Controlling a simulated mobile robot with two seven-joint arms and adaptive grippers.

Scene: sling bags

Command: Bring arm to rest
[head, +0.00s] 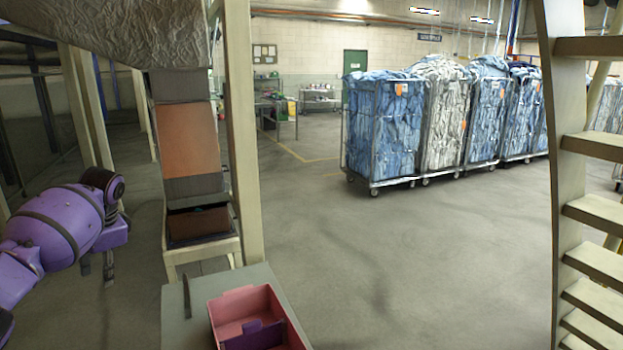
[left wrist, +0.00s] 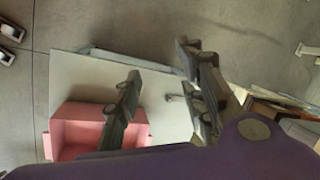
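My left arm comes in from the left in the head view. Its purple wrist ends in a dark gripper (head: 97,272) that points down, left of the table (head: 180,312). In the left wrist view the two dark fingers of this gripper (left wrist: 160,66) stand well apart with nothing between them. The pale tabletop (left wrist: 160,110) shows beyond them in that view. My right gripper is in neither view.
A pink bin (head: 232,303) stands on the table, with a purple part at its near side; the bin also shows in the left wrist view (left wrist: 70,132). A chute (head: 188,140) stands behind the table. Wheeled laundry cages (head: 383,130) stand at the back right. Stairs (head: 595,210) are at right; open floor lies between.

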